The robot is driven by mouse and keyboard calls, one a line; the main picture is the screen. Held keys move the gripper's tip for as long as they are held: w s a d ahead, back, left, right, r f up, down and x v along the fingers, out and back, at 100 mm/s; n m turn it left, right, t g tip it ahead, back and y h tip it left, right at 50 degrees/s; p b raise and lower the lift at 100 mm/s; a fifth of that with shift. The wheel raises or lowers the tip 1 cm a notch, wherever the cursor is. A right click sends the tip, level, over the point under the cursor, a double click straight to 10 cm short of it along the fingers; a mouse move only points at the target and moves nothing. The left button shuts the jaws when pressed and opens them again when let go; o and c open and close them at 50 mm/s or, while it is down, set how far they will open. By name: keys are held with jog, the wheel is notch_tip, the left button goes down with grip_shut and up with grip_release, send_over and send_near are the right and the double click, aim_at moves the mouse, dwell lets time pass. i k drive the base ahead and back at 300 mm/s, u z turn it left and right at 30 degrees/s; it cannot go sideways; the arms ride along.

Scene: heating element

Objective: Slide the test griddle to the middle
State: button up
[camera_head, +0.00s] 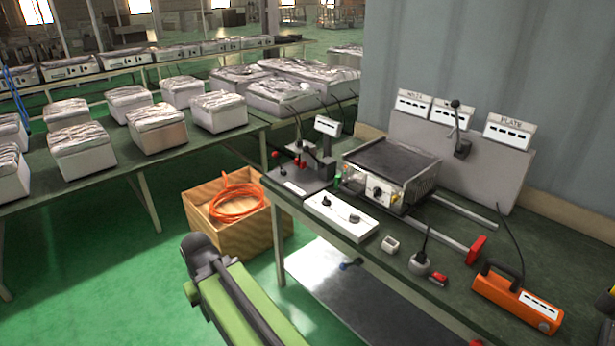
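The test griddle (392,165) is a boxy metal unit with a flat dark top plate and a front panel with a knob. It sits on the dark green workbench (560,245), at the left end of two silver rails (450,240) that run out to its right. A red block (477,248) is at the right end of the near rail. The rails right of the griddle are bare. A green and dark grey link of my arm shows at the lower left, well apart from the griddle. No gripper fingers are visible.
A white control box (341,215) and a dark fixture with red knobs (305,165) stand left of the griddle. A small white cup (390,244), a plug (420,262) and an orange device (517,298) lie in front.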

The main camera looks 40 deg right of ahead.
aim_at(409, 173)
jog(key=i, duration=1.65)
jog(key=z, duration=0.5)
